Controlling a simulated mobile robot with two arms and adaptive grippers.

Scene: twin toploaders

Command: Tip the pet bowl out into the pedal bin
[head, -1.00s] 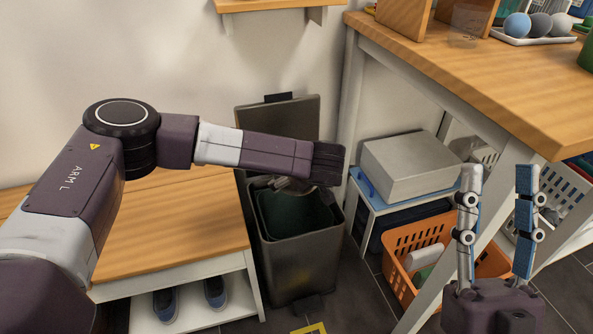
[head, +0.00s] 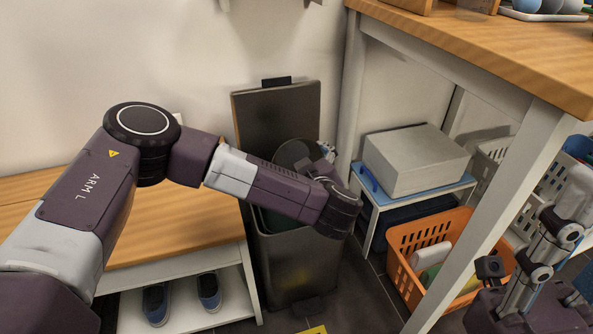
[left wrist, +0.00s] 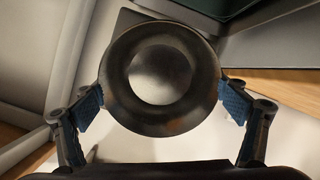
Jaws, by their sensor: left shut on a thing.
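The dark metal pet bowl (head: 294,153) is at the pedal bin's mouth, tilted steeply, partly hidden behind my left arm. In the left wrist view the round bowl (left wrist: 160,75) fills the space between the blue finger pads. My left gripper (head: 326,158) is shut on the bowl; it also shows in the left wrist view (left wrist: 163,105). The grey pedal bin (head: 300,270) stands on the floor with its lid (head: 275,112) up and a dark green liner inside. The bowl's contents cannot be made out. My right gripper (head: 530,262) is open and empty at the lower right.
A wooden bench (head: 190,232) with shoes below stands left of the bin. To the right are a low stand (head: 376,200) with a grey box (head: 415,160), an orange basket (head: 405,238) and a tall wooden-topped table (head: 480,50). The wall is close behind the bin.

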